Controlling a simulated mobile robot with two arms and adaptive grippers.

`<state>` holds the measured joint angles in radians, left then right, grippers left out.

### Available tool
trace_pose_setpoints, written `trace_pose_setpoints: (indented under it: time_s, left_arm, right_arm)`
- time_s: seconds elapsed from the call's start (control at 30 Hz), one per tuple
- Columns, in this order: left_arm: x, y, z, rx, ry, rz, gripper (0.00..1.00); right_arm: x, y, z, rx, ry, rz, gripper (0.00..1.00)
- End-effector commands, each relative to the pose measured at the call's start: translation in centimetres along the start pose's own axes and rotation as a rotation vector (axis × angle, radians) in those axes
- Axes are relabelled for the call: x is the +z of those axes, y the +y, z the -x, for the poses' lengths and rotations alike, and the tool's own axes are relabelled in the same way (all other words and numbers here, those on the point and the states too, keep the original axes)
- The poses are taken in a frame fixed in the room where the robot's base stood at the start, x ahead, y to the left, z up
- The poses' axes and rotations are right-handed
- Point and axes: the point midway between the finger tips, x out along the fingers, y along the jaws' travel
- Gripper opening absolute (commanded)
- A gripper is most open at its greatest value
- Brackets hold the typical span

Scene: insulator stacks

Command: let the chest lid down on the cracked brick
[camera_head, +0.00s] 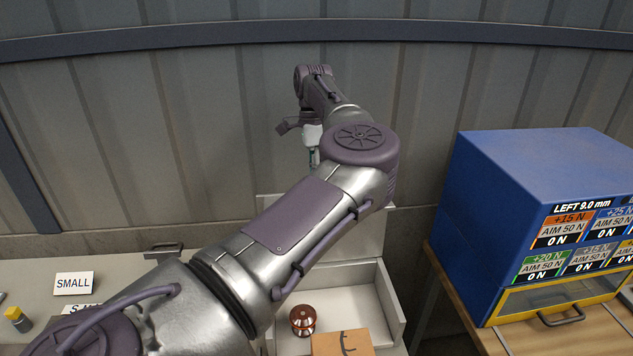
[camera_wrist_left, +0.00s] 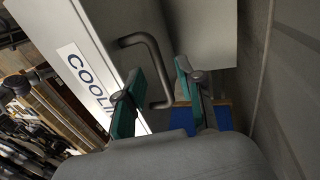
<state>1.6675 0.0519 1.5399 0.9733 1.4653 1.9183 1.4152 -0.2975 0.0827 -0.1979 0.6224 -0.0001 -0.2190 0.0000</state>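The chest (camera_head: 388,305) is a light grey box at the lower middle of the head view, with its lid (camera_head: 365,243) standing raised at the back. The cracked brick (camera_head: 342,344), orange-brown with a dark crack line, lies inside and is cut off by the frame's lower edge. My left gripper (camera_head: 312,150) is above the raised lid, partly hidden by my arm. In the wrist view its teal fingers (camera_wrist_left: 160,95) are apart, with a grey bar handle (camera_wrist_left: 150,55) between them in the picture. Contact is unclear. My right gripper is out of view.
A brown insulator (camera_head: 302,320) stands in the chest beside the brick. A blue cabinet (camera_head: 490,190) with force labels stands on a wooden table at right. A "SMALL" sign (camera_head: 73,283) and a yellow-capped bottle (camera_head: 18,318) are at left. The metal wall is close behind.

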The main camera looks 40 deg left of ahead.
Motion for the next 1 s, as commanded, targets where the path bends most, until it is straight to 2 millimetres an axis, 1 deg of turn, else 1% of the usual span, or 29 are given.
trace_pose_setpoints:
  time_s: [0.1, 0.2, 0.43, 0.47, 0.6, 0.67, 0.7, 0.87, 1.0]
  left_arm:
    - [0.03, 0.06, -0.90, 0.001, -0.001, 0.000, 0.37]
    - [0.04, 0.03, -1.26, 0.000, -0.001, 0.000, 0.37]
    - [0.04, 0.00, -1.37, 0.000, -0.001, 0.000, 0.37]
    - [0.04, 0.00, -1.37, 0.000, -0.001, 0.000, 0.36]
    - [0.04, 0.00, -1.36, 0.000, -0.001, 0.000, 0.12]
    - [0.04, 0.00, -1.35, 0.000, -0.001, 0.000, 0.02]
    - [0.04, 0.00, -1.35, 0.000, -0.001, 0.000, 0.00]
    - [0.06, -0.03, -1.34, -0.002, -0.001, 0.000, 0.00]
    - [0.38, -0.43, -1.24, -0.016, -0.001, 0.001, 0.00]
  right_arm:
    - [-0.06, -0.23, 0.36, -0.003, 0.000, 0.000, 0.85]
    - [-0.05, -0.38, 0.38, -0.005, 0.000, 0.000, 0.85]
    - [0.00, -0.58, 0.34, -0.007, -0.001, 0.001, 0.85]
    - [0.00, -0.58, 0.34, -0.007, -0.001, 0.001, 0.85]
    - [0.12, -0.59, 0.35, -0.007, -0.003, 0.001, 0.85]
    - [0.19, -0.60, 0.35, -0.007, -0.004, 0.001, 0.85]
    - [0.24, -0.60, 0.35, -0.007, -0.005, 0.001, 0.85]
    - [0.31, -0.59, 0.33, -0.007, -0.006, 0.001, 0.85]
    - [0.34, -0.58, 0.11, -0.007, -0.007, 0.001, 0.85]
